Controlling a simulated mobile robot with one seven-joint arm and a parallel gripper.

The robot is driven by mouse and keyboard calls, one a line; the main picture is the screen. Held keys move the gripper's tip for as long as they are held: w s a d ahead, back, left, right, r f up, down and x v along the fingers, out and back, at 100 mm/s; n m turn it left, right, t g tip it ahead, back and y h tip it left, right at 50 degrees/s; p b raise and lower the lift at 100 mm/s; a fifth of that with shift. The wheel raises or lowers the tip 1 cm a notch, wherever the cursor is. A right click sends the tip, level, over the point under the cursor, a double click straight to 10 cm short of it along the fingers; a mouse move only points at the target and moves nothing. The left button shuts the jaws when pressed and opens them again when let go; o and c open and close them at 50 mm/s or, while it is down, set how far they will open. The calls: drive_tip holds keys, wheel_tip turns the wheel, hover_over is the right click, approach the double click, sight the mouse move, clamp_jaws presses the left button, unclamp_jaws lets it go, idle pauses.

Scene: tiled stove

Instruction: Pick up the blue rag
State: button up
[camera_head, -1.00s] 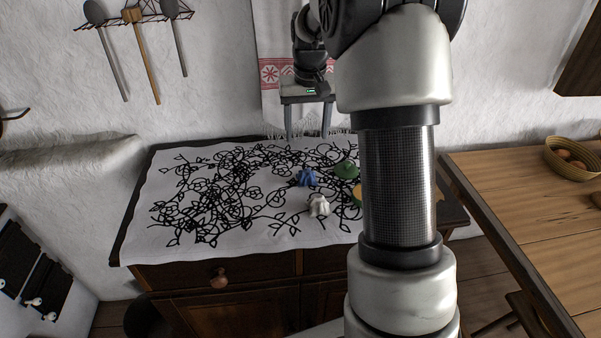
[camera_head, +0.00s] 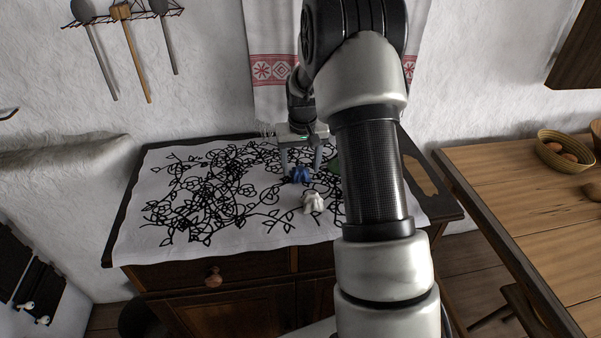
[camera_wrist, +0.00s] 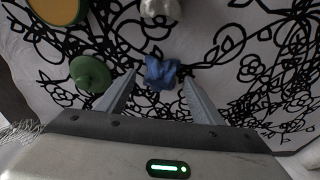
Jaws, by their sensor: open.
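The blue rag (camera_head: 300,175) is a small crumpled bundle on the white cloth with black vine drawings. It also shows in the wrist view (camera_wrist: 161,73), near the gap between the fingertips. My gripper (camera_head: 300,170) points down over the rag, its two fingers apart, one towards each side of it. In the wrist view the open fingers (camera_wrist: 160,75) flank the rag, and nothing is held. I cannot tell exactly how high the fingertips are above the cloth.
A white crumpled rag (camera_head: 313,202) lies just in front of the blue one. A green lidded object (camera_wrist: 91,74) stands close beside one finger, with an orange-yellow round thing (camera_wrist: 59,18) near it. The cloth's left part is free of objects. A wooden table (camera_head: 510,190) with a basket (camera_head: 562,150) stands right.

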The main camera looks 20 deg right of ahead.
sight(301, 169)
drive_tip(key=shift+w+f, duration=0.15)
drive_tip(key=shift+f, duration=0.4)
drive_tip(key=c, duration=1.1)
wheel_tip(301, 169, up, 10)
drive_tip(key=shift+r, duration=0.1)
drive_tip(key=o, duration=0.5)
drive_tip(key=c, duration=0.4)
